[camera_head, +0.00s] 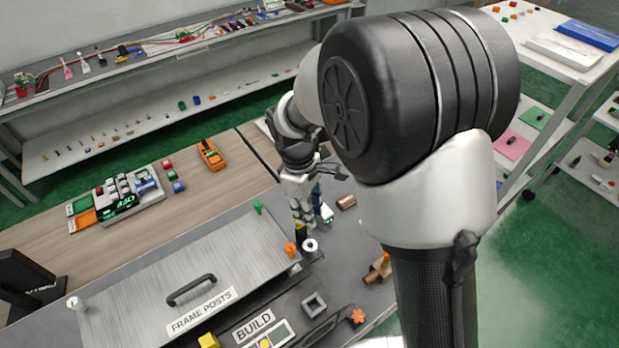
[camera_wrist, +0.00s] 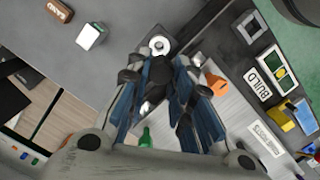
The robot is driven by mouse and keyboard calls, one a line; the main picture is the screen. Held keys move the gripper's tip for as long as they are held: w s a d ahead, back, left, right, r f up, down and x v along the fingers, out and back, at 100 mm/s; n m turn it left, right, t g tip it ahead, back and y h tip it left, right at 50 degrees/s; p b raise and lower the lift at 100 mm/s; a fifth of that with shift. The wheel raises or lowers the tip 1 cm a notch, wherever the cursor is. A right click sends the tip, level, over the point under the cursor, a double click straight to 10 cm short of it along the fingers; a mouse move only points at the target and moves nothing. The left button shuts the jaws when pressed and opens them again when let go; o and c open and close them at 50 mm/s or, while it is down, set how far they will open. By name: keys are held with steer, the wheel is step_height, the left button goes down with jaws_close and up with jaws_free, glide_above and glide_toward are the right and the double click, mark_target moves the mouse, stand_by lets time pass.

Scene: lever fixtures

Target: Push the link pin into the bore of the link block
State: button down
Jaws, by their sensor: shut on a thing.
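My gripper (camera_head: 301,222) points down over the right end of the grey work surface. Its fingers are closed in the wrist view (camera_wrist: 160,78) around a small dark piece, mostly hidden between them; I cannot make out its full shape, but it may be the link pin. A white round piece with a dark centre (camera_head: 310,245) is just beside the fingertips; it also shows in the wrist view (camera_wrist: 160,41), just beyond them. A grey square block with a square opening (camera_head: 314,305) lies nearer the front. I cannot tell for sure which piece is the link block.
An orange knob (camera_head: 290,249) and a green one (camera_head: 257,206) stand at the edge of the FRAME POSTS panel (camera_head: 235,250), which has a black handle (camera_head: 191,289). A white block (camera_head: 327,213) and copper-brown pieces (camera_head: 379,269) lie to the right.

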steer(key=shift+s+f, duration=0.15)
steer(key=shift+f, duration=0.35)
steer(key=shift+f+b, duration=1.95)
steer(key=shift+f, duration=0.95)
steer(key=shift+f+b, duration=1.4)
steer(key=shift+f, duration=0.9)
steer(key=c, duration=1.9)
jaws_free()
steer(key=o, duration=0.6)
steer(key=shift+c, duration=0.2)
